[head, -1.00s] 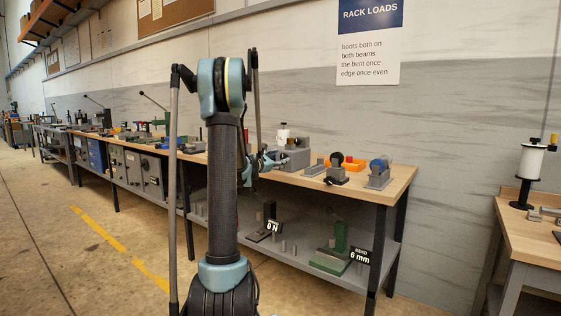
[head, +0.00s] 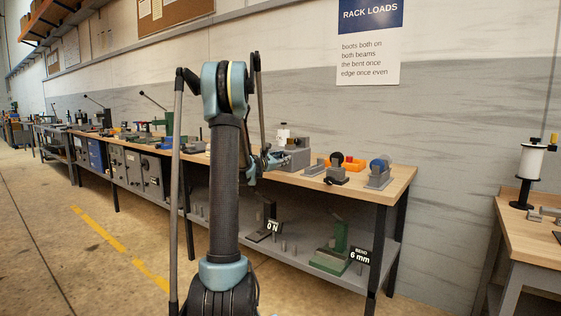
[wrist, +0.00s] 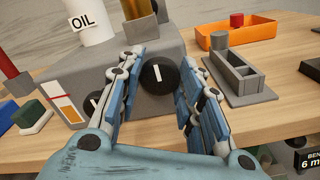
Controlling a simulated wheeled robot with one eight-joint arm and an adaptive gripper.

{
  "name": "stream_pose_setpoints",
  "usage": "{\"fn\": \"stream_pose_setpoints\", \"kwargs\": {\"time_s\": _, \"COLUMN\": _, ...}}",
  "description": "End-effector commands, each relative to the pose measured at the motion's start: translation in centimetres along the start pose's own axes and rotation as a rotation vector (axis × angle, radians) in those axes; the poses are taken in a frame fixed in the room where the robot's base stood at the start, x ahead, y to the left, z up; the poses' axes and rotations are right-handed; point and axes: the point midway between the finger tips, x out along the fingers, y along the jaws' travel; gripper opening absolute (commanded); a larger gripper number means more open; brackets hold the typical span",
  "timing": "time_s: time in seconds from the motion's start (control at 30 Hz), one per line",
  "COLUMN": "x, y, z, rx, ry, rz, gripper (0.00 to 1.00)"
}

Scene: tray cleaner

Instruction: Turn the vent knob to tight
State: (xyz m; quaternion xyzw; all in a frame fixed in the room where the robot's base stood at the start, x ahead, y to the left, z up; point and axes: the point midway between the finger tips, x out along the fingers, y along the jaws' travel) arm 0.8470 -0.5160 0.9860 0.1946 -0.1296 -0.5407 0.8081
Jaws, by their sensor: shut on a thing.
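A round black knob (wrist: 158,78) with a white line sits on the front of a grey housing (wrist: 168,42) in the wrist view. The line stands nearly upright. My gripper (wrist: 160,60) has its blue-padded fingers on either side of this knob and is shut on it. A second dark knob (wrist: 93,104) with a white mark is partly hidden behind the left finger. I cannot read any tight mark. In the head view my gripper (head: 270,161) is at the grey housing (head: 296,154) on the bench; the knob is too small to make out there.
A grey slotted block (wrist: 238,76) and an orange tray (wrist: 263,32) are at the right. The wooden bench (head: 395,189) has some bare surface near its right end.

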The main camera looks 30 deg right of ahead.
Motion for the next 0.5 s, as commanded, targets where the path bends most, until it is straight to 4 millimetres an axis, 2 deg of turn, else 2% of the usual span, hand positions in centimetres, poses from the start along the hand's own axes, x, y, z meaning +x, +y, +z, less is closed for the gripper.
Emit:
{"fn": "stream_pose_setpoints", "kwargs": {"time_s": 0.27, "x": 0.01, "y": 0.11, "z": -0.01, "rx": 0.065, "ry": 0.000, "rz": 0.002, "gripper": 0.10}}
{"fn": "stream_pose_setpoints", "kwargs": {"time_s": 0.5, "x": 0.01, "y": 0.08, "z": -0.01, "rx": 0.231, "ry": 0.001, "rz": 0.002, "gripper": 0.10}}
